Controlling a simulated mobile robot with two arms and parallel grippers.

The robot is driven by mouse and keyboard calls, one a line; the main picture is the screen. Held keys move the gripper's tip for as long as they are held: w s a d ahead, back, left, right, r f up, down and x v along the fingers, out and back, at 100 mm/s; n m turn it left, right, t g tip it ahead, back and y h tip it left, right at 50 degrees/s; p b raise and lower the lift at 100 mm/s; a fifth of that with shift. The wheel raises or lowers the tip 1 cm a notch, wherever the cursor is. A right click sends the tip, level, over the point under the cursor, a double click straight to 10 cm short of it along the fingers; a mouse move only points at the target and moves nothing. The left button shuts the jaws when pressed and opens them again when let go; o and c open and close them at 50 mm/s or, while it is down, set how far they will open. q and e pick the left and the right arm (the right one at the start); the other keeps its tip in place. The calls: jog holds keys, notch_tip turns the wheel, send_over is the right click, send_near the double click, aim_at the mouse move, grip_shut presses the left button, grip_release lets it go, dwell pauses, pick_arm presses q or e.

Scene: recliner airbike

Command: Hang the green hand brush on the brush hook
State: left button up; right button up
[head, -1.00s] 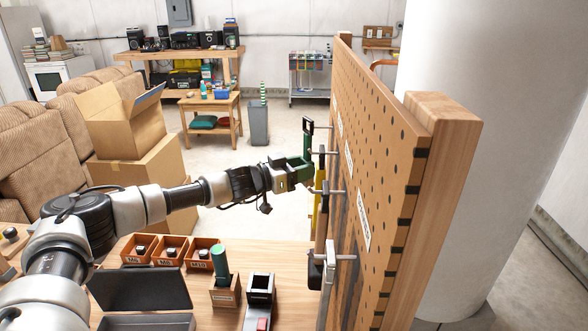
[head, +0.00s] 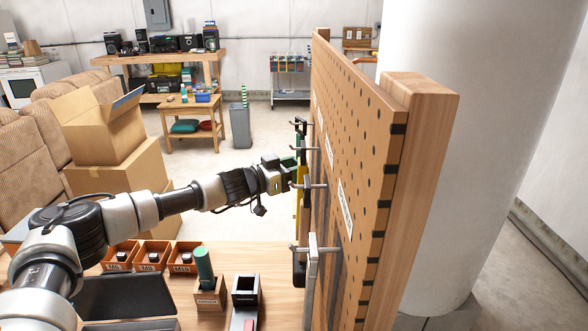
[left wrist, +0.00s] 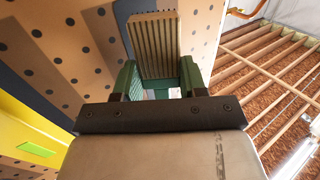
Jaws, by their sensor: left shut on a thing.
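My left gripper (head: 288,174) is at the pegboard's left face, among the protruding hooks. It is shut on the green hand brush (head: 288,162), of which only a little green shows in the head view. In the left wrist view, a tan ribbed block (left wrist: 155,45), apparently the bristles, stands beyond the gripper between green parts. Metal hooks stick out of the board, one just in front of the gripper (head: 312,186) and others behind it. I cannot tell which is the brush hook, nor whether the brush touches one. My right gripper is out of view.
The pegboard (head: 362,130) stands upright on the wooden bench (head: 225,262). Dark tools hang from its nearer hooks, and something yellow hangs just behind the gripper. Small orange bins (head: 154,254), a green cylinder (head: 204,266) in a wooden holder and a black open box (head: 246,289) are below.

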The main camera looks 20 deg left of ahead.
pick_arm(q)
jog(key=o, duration=1)
jog(key=shift+s, duration=0.1)
